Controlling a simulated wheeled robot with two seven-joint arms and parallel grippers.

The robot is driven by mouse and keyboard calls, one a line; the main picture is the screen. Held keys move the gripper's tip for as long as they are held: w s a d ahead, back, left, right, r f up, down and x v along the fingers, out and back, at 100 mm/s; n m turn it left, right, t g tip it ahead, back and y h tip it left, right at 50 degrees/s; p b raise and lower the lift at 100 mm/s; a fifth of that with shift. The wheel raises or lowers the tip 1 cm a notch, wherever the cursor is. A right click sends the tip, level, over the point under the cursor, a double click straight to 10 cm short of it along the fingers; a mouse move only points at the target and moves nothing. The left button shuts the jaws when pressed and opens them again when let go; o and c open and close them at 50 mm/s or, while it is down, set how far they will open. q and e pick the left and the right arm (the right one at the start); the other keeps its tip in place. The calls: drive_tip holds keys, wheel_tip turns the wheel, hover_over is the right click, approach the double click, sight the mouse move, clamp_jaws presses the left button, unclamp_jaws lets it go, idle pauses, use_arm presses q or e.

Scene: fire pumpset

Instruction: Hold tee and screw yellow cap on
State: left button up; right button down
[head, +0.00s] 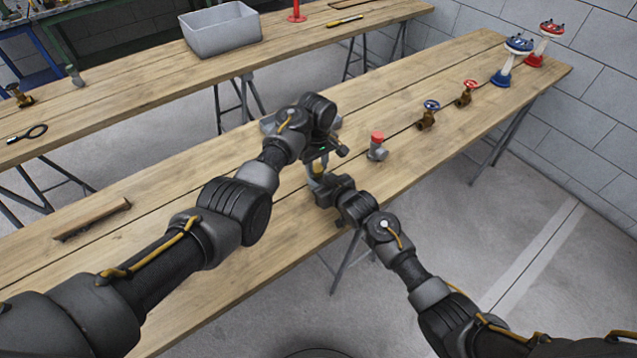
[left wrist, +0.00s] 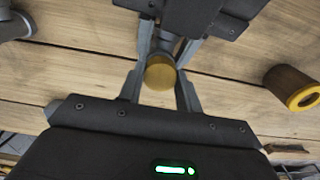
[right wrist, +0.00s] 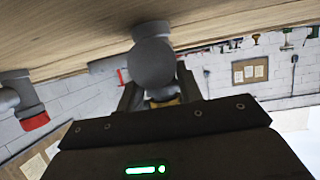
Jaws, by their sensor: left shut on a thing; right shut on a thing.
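The grey tee (right wrist: 152,62) stands upright on the near bench, its round grey end facing the right wrist camera. The yellow cap (left wrist: 160,73) is at its top; its round face shows in the left wrist view. My left gripper (head: 317,165) comes from above, shut on the cap with a finger on each side. My right gripper (head: 318,188) comes from the side, lower down, shut on the tee. In the right wrist view only a sliver of yellow shows behind the tee. I cannot tell how far the cap is seated.
A grey fitting with a red cap (head: 377,146) stands just right of my grippers. A brown cylinder with a yellow ring (left wrist: 293,88) lies near my left gripper. Valves with blue (head: 428,115) and red (head: 465,94) handwheels stand farther right. The bench's left part is mostly clear.

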use_arm(q)
drive_tip(key=m, duration=2.7)
drive_tip(key=o, duration=1.2)
drive_tip(key=shift+c, duration=0.2)
wheel_tip(320, 180, up, 12)
